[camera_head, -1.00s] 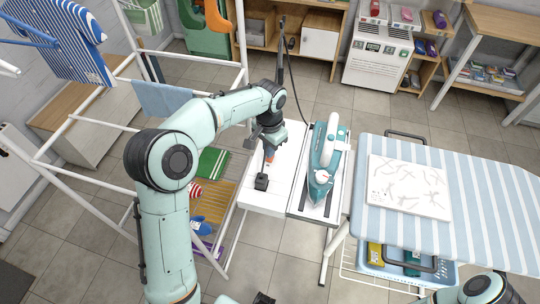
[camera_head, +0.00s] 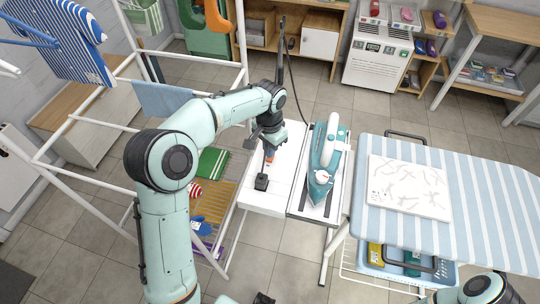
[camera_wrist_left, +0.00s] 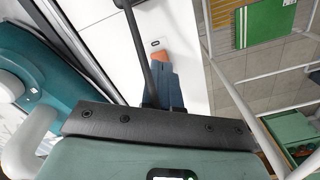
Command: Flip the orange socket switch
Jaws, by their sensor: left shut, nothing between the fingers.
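An orange piece (camera_head: 270,154), which looks like the orange socket switch, shows at the white board (camera_head: 285,170) left of the iron. In the left wrist view the orange piece (camera_wrist_left: 162,57) is right at the tips of dark fingers. My left gripper (camera_head: 267,147) reaches down over the board and is shut with nothing held. Its fingers (camera_wrist_left: 164,86) overlap the orange piece in the wrist view; I cannot tell whether they touch it. A small black block (camera_head: 261,182) is on the board just in front. My right gripper is not in view.
A teal iron (camera_head: 324,170) rests just right of the gripper, with a black cord behind. The striped ironing board (camera_head: 490,215) stands further right. A white drying rack (camera_head: 100,122) is close on the left. Tiled floor is clear behind.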

